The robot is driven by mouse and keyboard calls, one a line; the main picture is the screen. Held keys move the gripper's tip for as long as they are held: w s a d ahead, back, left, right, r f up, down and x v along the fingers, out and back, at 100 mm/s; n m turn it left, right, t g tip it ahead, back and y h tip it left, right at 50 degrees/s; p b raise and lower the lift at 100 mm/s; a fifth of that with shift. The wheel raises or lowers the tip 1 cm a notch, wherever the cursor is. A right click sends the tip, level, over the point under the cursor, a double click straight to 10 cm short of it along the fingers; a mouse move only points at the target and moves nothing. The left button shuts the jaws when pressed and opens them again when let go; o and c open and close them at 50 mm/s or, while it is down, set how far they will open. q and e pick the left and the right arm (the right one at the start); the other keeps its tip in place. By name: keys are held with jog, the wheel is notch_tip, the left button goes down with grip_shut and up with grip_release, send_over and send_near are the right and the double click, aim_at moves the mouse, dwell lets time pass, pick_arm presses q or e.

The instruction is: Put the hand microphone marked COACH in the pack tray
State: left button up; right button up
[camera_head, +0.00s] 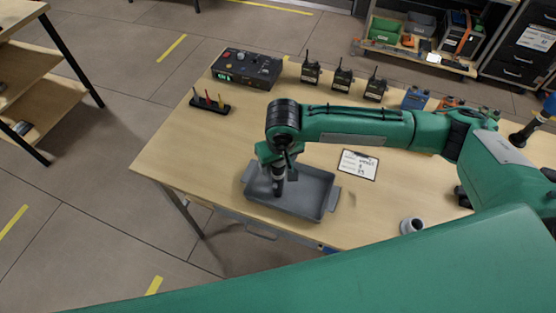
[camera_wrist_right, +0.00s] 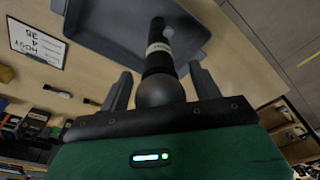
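The grey pack tray (camera_head: 312,207), with a handle at each end, lies on the wooden table near its front edge. A dark hand microphone (camera_head: 278,180) stands roughly upright over the tray floor; it also shows in the right wrist view (camera_wrist_right: 158,62) with its round head towards the palm and a pale band whose lettering I cannot read. My right gripper (camera_head: 283,166) points down over the tray. In the wrist view its fingers (camera_wrist_right: 161,82) stand on both sides of the microphone with small gaps, so it looks open around it. My left gripper is out of view.
A written card (camera_head: 358,165) lies right of the tray and a grey round cup (camera_head: 411,225) stands nearer. A control box (camera_head: 247,68), a small rack with coloured sticks (camera_head: 210,103) and several radios (camera_head: 342,75) stand at the back. The table's left part is free.

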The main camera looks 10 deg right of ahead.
jog(key=r, duration=0.4)
jog(key=s+r+b, duration=0.1)
jog(key=r, duration=0.3)
jog(key=r+b, duration=0.1)
jog(key=r, duration=0.3)
jog(key=shift+s+d+r, duration=0.1)
jog(key=shift+s+d, duration=0.05)
jog(key=shift+s, duration=0.2)
